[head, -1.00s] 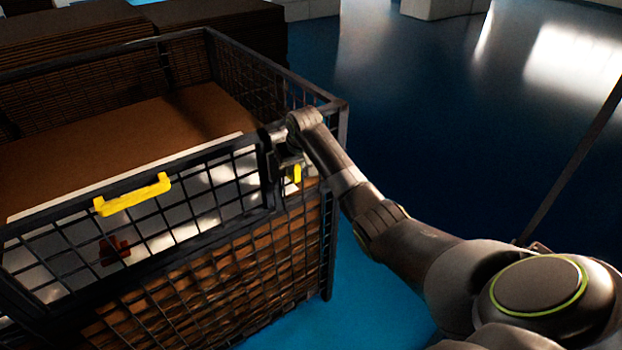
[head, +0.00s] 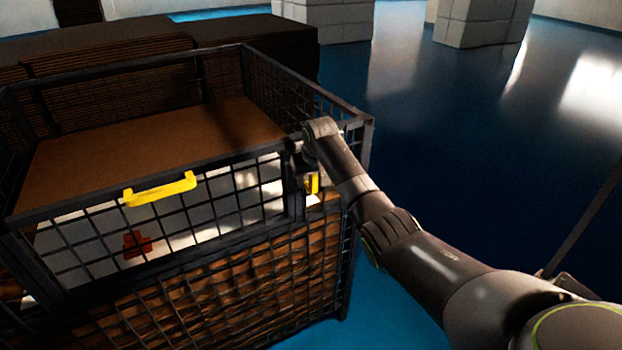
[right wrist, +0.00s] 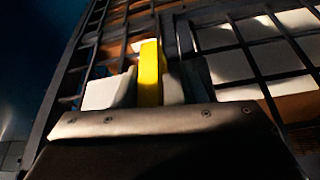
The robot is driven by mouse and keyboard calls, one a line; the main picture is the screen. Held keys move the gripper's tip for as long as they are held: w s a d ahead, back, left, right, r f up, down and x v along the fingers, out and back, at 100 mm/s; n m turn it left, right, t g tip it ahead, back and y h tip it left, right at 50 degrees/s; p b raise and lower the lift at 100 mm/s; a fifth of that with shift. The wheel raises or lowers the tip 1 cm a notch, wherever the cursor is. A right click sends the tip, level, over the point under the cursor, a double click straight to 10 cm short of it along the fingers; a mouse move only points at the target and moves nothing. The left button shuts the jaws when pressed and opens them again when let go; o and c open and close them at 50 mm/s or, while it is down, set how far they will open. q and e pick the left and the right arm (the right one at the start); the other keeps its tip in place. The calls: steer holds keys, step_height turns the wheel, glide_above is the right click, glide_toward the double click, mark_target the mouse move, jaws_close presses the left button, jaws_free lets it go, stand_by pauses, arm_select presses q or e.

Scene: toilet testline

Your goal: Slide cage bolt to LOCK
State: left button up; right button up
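The wire cage (head: 365,135) has a dark mesh front with a yellow handle (head: 160,189) on its front panel. The bolt's upright yellow grip (head: 312,183) is at the right end of that panel, by the corner post. My right gripper (head: 305,165) is at the bolt, partly hidden by its own wrist. In the right wrist view the yellow grip (right wrist: 149,75) stands between the two fingers (right wrist: 149,88), which sit close on both sides with almost no gap. The bolt's rod and any LOCK marking cannot be made out. My left gripper is not in view.
A brown board (head: 150,140) lies inside the cage, and a small red thing (head: 137,243) shows behind the front mesh. Dark stacks (head: 250,40) stand behind the cage. Open blue floor (head: 450,130) lies to the right, with white block pillars (head: 480,22) at the back.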

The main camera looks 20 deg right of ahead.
steer(key=shift+d, duration=0.1)
steer(key=shift+s+r, duration=0.2)
steer(key=shift+r, duration=0.3)
steer(key=v, duration=1.6)
steer(key=shift+s+r+b, duration=0.15)
steer(key=shift+r+b, duration=0.05)
steer(key=shift+b, duration=0.1)
steer(key=shift+f, duration=0.1)
